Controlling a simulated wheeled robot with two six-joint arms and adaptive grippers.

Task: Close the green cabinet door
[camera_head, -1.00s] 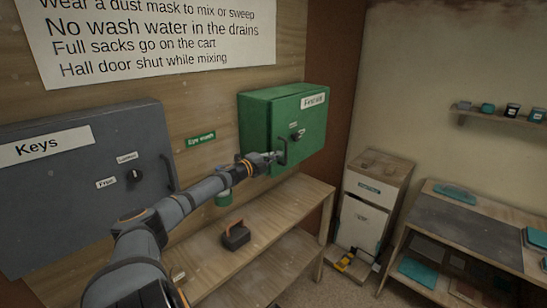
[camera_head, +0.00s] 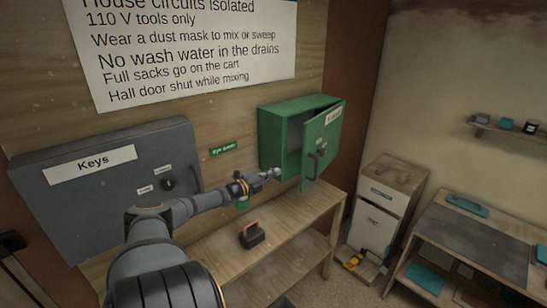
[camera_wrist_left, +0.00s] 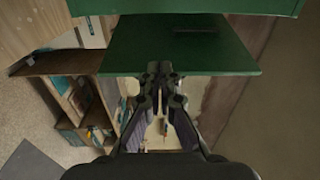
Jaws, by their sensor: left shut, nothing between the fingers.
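The green cabinet (camera_head: 285,116) hangs on the wooden wall. Its door (camera_head: 328,135) stands part open, swung out from the right side, so the dark inside shows at the left. The door has a dark handle (camera_head: 317,164) near its free edge. My left gripper (camera_head: 274,173) is shut and empty, below the cabinet opening and to the left of the door's free edge, apart from the handle. In the left wrist view a green panel (camera_wrist_left: 185,45) fills the space beyond the shut fingers (camera_wrist_left: 162,72); whether they touch it I cannot tell. My right gripper is not in view.
A grey key cabinet (camera_head: 90,200) is on the wall at the left, beside my left arm. A drawer unit (camera_head: 375,215) and a worktable (camera_head: 470,232) stand to the right.

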